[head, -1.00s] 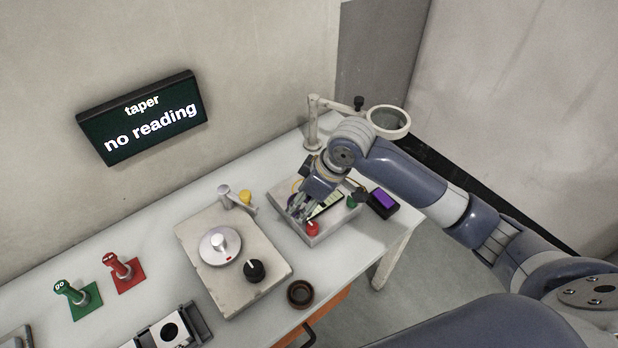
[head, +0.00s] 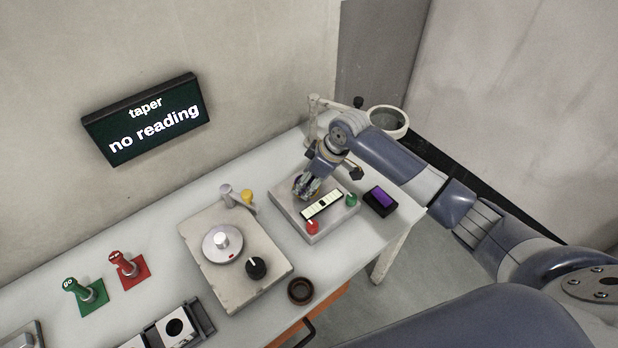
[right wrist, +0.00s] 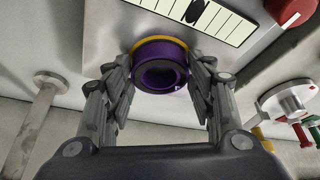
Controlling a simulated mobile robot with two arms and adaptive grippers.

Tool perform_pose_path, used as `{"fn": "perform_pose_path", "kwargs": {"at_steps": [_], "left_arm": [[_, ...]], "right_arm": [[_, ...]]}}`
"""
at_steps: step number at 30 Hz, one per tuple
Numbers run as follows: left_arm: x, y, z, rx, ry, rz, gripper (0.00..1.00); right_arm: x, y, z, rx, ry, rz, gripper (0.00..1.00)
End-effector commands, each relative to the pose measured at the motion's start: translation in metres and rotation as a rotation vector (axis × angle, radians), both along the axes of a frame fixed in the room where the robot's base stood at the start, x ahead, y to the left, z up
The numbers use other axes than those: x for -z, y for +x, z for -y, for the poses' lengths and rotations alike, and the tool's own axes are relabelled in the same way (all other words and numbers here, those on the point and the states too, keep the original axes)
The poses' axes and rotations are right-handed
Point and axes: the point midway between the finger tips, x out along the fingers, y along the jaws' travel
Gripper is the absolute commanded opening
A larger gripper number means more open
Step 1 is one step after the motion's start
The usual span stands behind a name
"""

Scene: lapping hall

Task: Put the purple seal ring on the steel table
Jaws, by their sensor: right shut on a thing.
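The purple seal ring (right wrist: 160,54) is between the fingers of my right gripper (right wrist: 160,80) in the right wrist view. A yellow band shows along the ring's upper edge, against the pale face of the gauge box. I cannot tell whether the ring touches the box. In the head view my right gripper (head: 304,190) is low over the box's back left part and hides most of the ring. The steel table (head: 345,258) is the long light grey bench under everything. My left gripper is not in view.
The gauge box (head: 335,228) has a striped scale, a red knob and a green knob. Beside it are a purple-screened device (head: 381,200), a magnifier lamp (head: 388,122), a lapping plate block (head: 215,270) and a brown ring-shaped dish (head: 300,291). The wall display (head: 150,118) reads "no reading".

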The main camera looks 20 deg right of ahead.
Motion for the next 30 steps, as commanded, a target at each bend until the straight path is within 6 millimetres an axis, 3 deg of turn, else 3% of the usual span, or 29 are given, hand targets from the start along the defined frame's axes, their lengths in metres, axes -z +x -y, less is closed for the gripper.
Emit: {"fn": "perform_pose_path", "kwargs": {"at_steps": [8, 9, 11, 22, 26, 30], "left_arm": [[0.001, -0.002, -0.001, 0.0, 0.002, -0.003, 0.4], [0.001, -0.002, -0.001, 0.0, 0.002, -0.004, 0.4], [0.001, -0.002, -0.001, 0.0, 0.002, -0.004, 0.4], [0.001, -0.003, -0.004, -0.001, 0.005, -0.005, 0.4], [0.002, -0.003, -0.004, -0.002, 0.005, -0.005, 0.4], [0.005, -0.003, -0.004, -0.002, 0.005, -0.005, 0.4]], "right_arm": [[0.004, 0.0, 0.0, 0.001, 0.0, 0.0, 0.26], [0.003, 0.0, 0.0, 0.0, 0.0, 0.0, 0.6], [0.003, 0.0, 0.0, 0.0, 0.0, 0.0, 0.71], [0.0, 0.0, 0.0, 0.0, -0.001, 0.001, 0.71], [-0.01, -0.002, 0.004, 0.0, -0.001, 0.003, 0.71], [-0.034, -0.009, 0.012, -0.001, -0.002, 0.005, 0.71]]}}
